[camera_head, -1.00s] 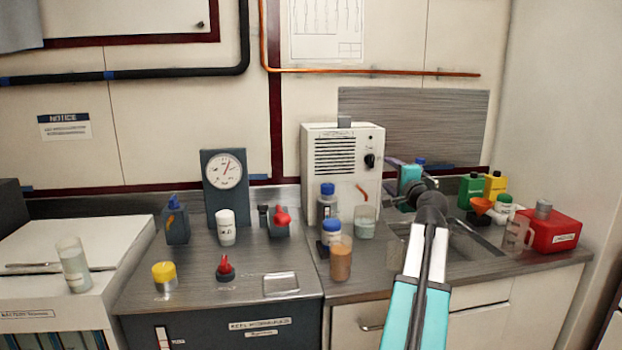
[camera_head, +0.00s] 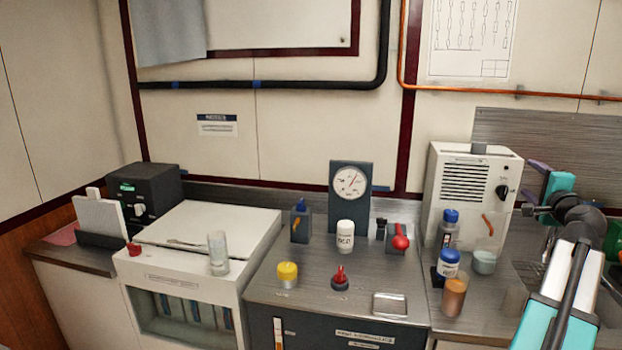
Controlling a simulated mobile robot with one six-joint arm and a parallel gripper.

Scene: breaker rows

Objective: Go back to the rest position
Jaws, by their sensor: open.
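My gripper (camera_head: 533,188) is at the right of the head view, at the end of my teal, white and black arm. It is open, with nothing seen between its fingers. It is beside the right side of the white box with a vent grille and black knob (camera_head: 470,185). Part of the gripper is hidden behind my arm's dark joint.
A brown-filled cup (camera_head: 454,297), blue-capped bottles (camera_head: 448,262) and a beaker (camera_head: 484,262) stand left of my arm. A gauge (camera_head: 350,183), white bottle (camera_head: 345,236), yellow-lidded jar (camera_head: 287,274) and glass (camera_head: 218,253) are further left. Wall pipes run above.

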